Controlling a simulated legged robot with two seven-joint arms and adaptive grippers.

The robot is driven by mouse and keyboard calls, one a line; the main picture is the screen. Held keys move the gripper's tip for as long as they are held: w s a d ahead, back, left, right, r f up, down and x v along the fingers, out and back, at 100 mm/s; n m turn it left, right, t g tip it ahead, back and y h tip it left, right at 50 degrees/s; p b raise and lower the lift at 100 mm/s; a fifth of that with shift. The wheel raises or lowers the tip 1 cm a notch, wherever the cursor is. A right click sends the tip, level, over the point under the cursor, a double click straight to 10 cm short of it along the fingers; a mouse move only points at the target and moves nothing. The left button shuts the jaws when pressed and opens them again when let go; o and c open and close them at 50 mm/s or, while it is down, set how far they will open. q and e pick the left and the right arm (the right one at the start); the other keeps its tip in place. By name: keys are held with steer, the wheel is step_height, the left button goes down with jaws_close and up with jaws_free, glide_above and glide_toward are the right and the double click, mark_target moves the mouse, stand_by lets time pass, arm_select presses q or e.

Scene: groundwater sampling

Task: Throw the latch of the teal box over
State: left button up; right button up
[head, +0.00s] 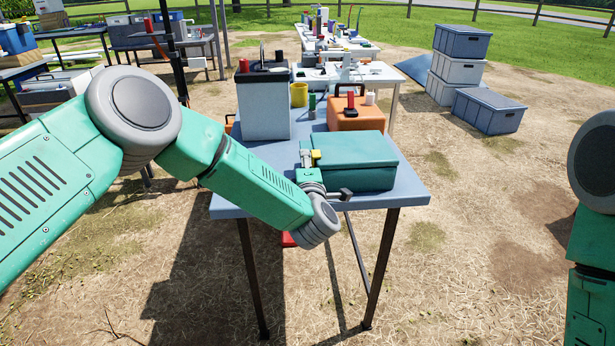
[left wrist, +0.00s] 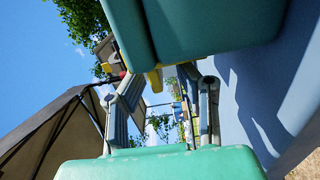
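The teal box (head: 362,163) sits closed on the blue-grey table, near its front edge. In the left wrist view the teal box (left wrist: 210,25) fills the top, and the yellow latch (left wrist: 154,79) shows beside the left finger of the left gripper (left wrist: 168,92). I cannot tell whether finger and latch touch. My right gripper is out of view.
The table (head: 408,192) also bears a grey-white container (head: 263,107), an orange case (head: 355,115) and a yellow mug (head: 299,94) behind the box. Grey crates (head: 488,110) stand on the ground at the back right. The table top right of the box is clear.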

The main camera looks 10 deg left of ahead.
arm_select(q)
steer(key=v, duration=1)
steer(key=shift+s+d, duration=0.15)
steer(key=shift+s, duration=0.2)
steer(key=s+a+f+m+g+h+p, duration=0.1)
steer(key=s+a+f+m+g+h, duration=0.2)
steer(key=s+f+m, duration=0.5)
steer(key=s+a+f+m+g+h, duration=0.1)
steer(key=s+f+m+g+h, duration=0.35)
steer(key=f, duration=0.55)
steer(key=s+a+f+m+g+y, duration=0.1)
steer(key=s+a+m+g, duration=0.2)
steer(key=s, duration=0.6)
steer(key=s+a+f+m+g+y, duration=0.1)
steer(key=s+a+f+m+g, duration=0.1)
steer(key=s+a, duration=0.5)
steer(key=s+a+f+m+g+y+p, duration=0.1)
steer(key=s+a+m+g, duration=0.3)
steer(key=s, duration=0.7)
steer(key=shift+a+f, duration=0.3)
steer(key=shift+a, duration=0.2)
